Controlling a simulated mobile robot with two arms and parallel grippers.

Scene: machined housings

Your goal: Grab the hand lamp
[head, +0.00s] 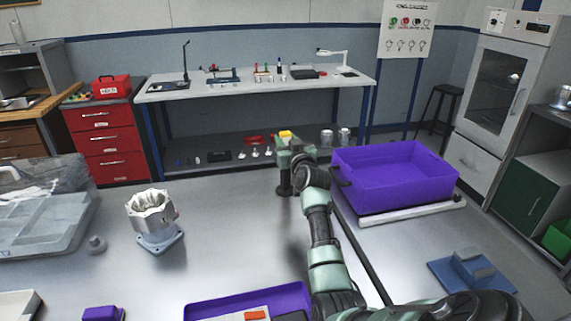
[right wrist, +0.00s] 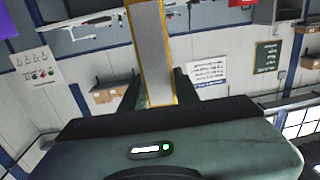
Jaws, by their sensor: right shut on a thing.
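My right gripper (head: 288,142) is at the far end of my outstretched arm, in the middle of the head view, over the far edge of the metal table. It is shut on a yellow-edged grey bar, which I take to be the hand lamp (head: 285,134). In the right wrist view the lamp (right wrist: 152,50) stands out between the two dark fingers of the gripper (right wrist: 158,92). In the head view only a small yellow part of it shows, the rest being hidden by the gripper. My left gripper is not in view.
A purple bin (head: 395,180) stands just right of my arm. A silver machined housing (head: 154,222) is on the left. A purple tray (head: 215,309) lies at the front, and a blue fixture (head: 470,271) at right. The table between housing and arm is clear.

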